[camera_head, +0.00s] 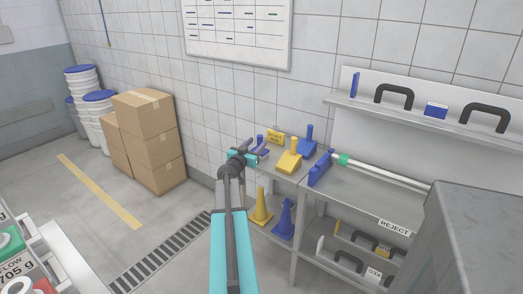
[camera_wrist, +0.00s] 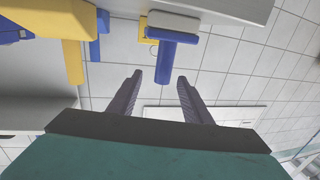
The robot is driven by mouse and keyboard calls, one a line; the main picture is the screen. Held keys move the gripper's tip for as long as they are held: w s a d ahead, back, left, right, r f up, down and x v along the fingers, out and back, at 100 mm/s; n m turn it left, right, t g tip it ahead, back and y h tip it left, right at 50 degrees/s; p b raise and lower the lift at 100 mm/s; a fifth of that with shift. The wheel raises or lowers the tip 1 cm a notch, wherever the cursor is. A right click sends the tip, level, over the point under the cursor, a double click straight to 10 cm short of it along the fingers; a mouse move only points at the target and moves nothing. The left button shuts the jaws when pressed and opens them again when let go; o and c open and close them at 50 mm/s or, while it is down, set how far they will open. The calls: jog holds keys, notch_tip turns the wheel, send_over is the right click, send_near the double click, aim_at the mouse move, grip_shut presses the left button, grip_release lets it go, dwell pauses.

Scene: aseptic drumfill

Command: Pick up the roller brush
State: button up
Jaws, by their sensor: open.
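What looks like the roller brush (camera_wrist: 166,56) has an upright blue handle and a pale grey-white head in the wrist view. In the head view it appears as a small blue shape (camera_head: 260,139) just beyond my gripper, partly hidden. My gripper (camera_wrist: 160,76) is open and empty. The blue handle end lies in line with the gap between its fingertips in the wrist view; whether it is between them in depth I cannot tell. In the head view my gripper (camera_head: 258,153) is at the left end of the steel shelf.
A yellow brush (camera_head: 289,160) and a blue brush (camera_head: 307,145) stand right of my gripper. A yellow sign (camera_head: 275,137) is behind. A long-handled blue tool (camera_head: 320,169) lies on the right shelf. Cartons (camera_head: 155,145) stand left.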

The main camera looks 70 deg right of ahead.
aim_at(259, 139)
jog(key=shift+d+r+p, duration=0.2)
jog(key=shift+d+p, duration=0.5)
jog(key=shift+d, duration=0.85)
jog(key=shift+s+d, duration=0.1)
jog(key=shift+d, duration=0.95)
grip_shut()
